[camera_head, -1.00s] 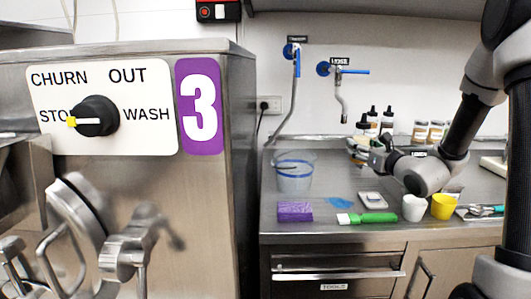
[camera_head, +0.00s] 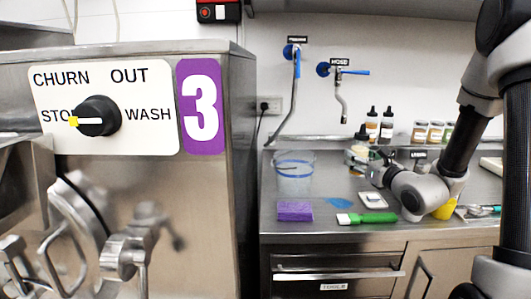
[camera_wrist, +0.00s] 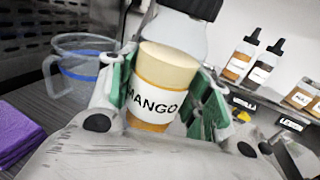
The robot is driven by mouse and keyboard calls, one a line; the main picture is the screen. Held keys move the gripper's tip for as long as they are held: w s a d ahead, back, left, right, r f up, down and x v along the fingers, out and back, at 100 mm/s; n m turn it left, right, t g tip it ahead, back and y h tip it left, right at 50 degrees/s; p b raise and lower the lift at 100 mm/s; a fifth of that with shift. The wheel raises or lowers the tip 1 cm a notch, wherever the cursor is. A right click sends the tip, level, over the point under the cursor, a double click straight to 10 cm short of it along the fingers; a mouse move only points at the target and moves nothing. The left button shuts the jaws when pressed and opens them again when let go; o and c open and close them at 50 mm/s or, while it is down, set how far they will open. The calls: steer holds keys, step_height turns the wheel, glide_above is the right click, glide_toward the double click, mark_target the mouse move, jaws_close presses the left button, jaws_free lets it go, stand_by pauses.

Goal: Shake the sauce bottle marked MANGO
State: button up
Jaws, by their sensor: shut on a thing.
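The sauce bottle marked MANGO (camera_wrist: 165,70) is between the green-padded fingers of my gripper (camera_wrist: 160,98) in the wrist view. It has a white label, yellowish contents and a grey-white upper part; its top is cut off by the frame. My gripper is shut on it. In the head view the bottle, with its dark cap (camera_head: 362,133), is held at my gripper (camera_head: 366,158) over the back of the steel counter. My fingers and wrist partly hide it there; I cannot tell whether its base touches the counter.
Two dark-capped bottles (camera_head: 379,126) and several jars (camera_head: 428,132) stand behind, to the right. A clear jug (camera_head: 294,178) is to the left. Machine 3 (camera_head: 220,190) stands left.

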steer(key=f, duration=0.7)
steer(key=shift+w+d+f, duration=0.1)
steer(key=shift+w+f, duration=0.1)
steer(key=shift+f, duration=0.15)
steer(key=r, duration=0.7)
steer(key=shift+s+r, duration=0.2)
steer(key=shift+r, duration=0.2)
steer(key=f, duration=0.7)
steer(key=shift+w+f, duration=0.2)
steer(key=shift+f, duration=0.2)
steer(key=shift+s+r, duration=0.15)
steer(key=shift+r, duration=0.15)
